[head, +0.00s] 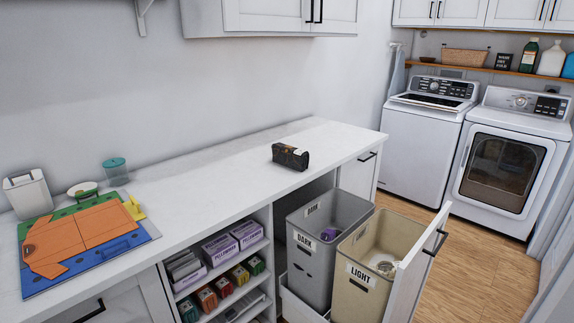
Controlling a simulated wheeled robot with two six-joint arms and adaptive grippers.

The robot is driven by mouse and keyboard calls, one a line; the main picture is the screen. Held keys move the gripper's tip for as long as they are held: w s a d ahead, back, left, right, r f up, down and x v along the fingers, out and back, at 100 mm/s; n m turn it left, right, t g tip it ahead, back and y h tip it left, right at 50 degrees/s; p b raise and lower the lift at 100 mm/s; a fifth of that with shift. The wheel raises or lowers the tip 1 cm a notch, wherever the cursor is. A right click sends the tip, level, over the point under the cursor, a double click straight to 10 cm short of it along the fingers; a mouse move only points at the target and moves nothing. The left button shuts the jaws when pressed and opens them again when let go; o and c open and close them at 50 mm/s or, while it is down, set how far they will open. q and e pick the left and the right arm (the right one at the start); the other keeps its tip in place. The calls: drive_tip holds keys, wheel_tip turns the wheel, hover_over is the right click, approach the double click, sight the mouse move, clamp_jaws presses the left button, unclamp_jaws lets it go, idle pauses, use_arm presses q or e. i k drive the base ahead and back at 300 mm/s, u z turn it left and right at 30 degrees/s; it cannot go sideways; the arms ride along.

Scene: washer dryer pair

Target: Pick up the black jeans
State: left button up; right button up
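A small folded dark bundle, which looks like the black jeans (290,156), lies on the white countertop (225,185), right of its middle. It has a brownish patch on its near side. Nothing touches it except the counter. Neither of my grippers shows in the head view.
A pulled-out drawer below the counter holds a grey DARK bin (309,270) and a beige LIGHT bin (357,285). A washer (425,135) and dryer (508,165) stand at the back right.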

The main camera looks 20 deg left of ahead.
sight(296, 159)
drive_tip(key=k, duration=0.3)
drive_tip(key=u, duration=1.6)
drive_tip(key=i, duration=1.35)
drive_tip(key=z, duration=2.4)
